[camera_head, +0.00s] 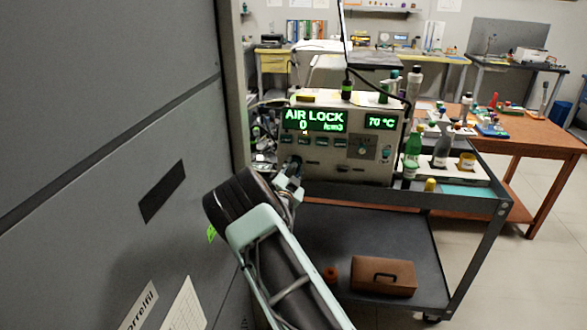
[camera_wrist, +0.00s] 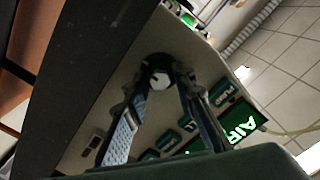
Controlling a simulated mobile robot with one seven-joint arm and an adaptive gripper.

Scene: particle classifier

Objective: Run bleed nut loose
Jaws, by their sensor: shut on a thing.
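The particle classifier (camera_head: 339,176) is a beige box on a dark cart. Its green displays read "AIR LOCK", "0" and "70 °C". In the wrist view, the bleed nut (camera_wrist: 159,80) is a small pale round piece with a dark ring behind it, on the beige front panel (camera_wrist: 85,110). My gripper (camera_head: 292,178) reaches the lower left of the panel, and it also shows in the wrist view (camera_wrist: 160,88). Its two fingers close in on both sides of the nut and are shut on it. In the head view my gripper mostly hides the nut.
A tall grey cabinet (camera_head: 110,130) stands close along my left. Bottles (camera_head: 413,145) stand on the cart to the right of the classifier. A brown case (camera_head: 383,276) lies on the lower shelf (camera_head: 375,237). Open floor (camera_head: 535,265) lies to the right.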

